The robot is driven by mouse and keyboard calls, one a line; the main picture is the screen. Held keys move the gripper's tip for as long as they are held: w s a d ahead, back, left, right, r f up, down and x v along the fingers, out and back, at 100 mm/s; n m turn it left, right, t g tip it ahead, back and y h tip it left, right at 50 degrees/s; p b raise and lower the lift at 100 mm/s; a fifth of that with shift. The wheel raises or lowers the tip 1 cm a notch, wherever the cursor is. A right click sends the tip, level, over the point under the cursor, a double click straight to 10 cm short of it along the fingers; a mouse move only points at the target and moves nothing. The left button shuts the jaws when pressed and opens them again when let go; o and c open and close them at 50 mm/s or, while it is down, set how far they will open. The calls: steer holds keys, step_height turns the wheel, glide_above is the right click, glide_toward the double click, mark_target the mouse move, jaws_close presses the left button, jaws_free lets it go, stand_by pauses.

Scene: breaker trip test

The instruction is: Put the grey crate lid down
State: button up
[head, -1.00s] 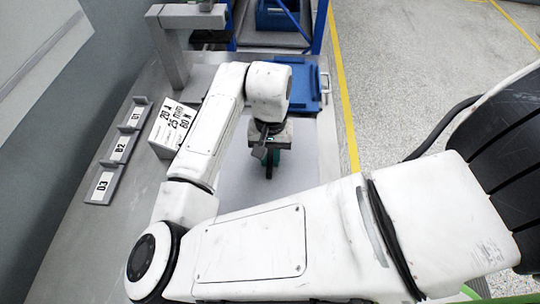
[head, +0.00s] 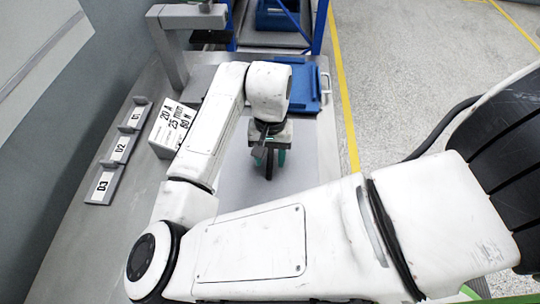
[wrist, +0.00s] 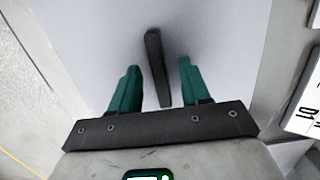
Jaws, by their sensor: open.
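The light grey flat panel that looks like the crate lid (head: 302,168) lies level in the middle of the bench, partly hidden by my arm. In the wrist view, the pale lid surface (wrist: 225,45) fills most of the picture, with a dark upright bar handle (wrist: 154,60) near its middle. My gripper (wrist: 158,66) is open, with one green finger on each side of the handle and a gap on both sides. In the head view, my gripper (head: 270,160) is above the panel. What lies under the lid is hidden.
A white box with printed text (head: 172,127) and a rack with D1, D2 and D3 labels (head: 112,155) stand left of my arm. A blue container (head: 307,92) is at the bench's far right. A grey post (head: 170,60) rises at the back left.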

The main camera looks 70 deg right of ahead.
mark_target(271, 153)
step_height(271, 153, up, 12)
steer(key=d+p, duration=0.1)
steer(key=shift+w+d+f, duration=0.2)
steer(key=shift+w, duration=0.05)
